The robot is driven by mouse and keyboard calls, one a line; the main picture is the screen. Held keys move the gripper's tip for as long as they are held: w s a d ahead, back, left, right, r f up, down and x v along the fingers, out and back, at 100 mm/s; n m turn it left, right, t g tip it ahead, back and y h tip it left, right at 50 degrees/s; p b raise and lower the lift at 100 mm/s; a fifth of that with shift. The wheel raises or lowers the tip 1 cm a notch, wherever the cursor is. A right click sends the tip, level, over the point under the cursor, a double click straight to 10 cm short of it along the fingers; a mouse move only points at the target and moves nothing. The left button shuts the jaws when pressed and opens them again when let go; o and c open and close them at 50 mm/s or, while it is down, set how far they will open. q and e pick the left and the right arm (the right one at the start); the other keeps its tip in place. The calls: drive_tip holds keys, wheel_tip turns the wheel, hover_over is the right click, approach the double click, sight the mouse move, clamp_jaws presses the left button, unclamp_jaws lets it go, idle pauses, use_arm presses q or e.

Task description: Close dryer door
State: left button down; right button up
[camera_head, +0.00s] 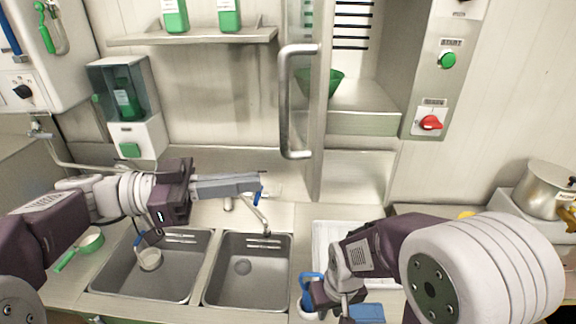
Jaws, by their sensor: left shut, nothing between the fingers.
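The dryer (366,122) is the tall cabinet at the back, right of centre. Its glass door (318,150) stands open, swung toward me and seen at a steep angle. The door's long vertical metal handle (284,105) faces left. A green bowl (333,80) sits inside, partly behind the door edge. My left gripper (258,183) is shut and empty, pointing right above the sinks, below and left of the handle and apart from it. My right gripper (335,300) is low at the front, by a blue-handled item (307,282); its fingers are too hidden to tell their state.
Two steel sinks (198,270) with a tap (262,215) lie below my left arm. A white tray (325,235) is behind my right arm. The control panel has a green start button (448,60) and red knob (431,123). A pot (548,190) stands far right.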

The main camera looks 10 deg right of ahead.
sight(308, 176)
use_arm(q)
drive_tip(key=d+p, duration=0.3)
drive_tip(key=d, duration=0.3)
drive_tip(key=shift+w+d+r, duration=0.1)
drive_tip(key=shift+w+d, duration=0.05)
drive_tip(key=shift+d, duration=0.15)
drive_tip(key=shift+d+p, duration=0.35)
drive_tip(key=shift+p, duration=0.05)
drive_tip(key=shift+d, duration=0.15)
drive_tip(key=shift+s+f, duration=0.2)
drive_tip(key=shift+s, duration=0.05)
drive_tip(key=shift+w, duration=0.1)
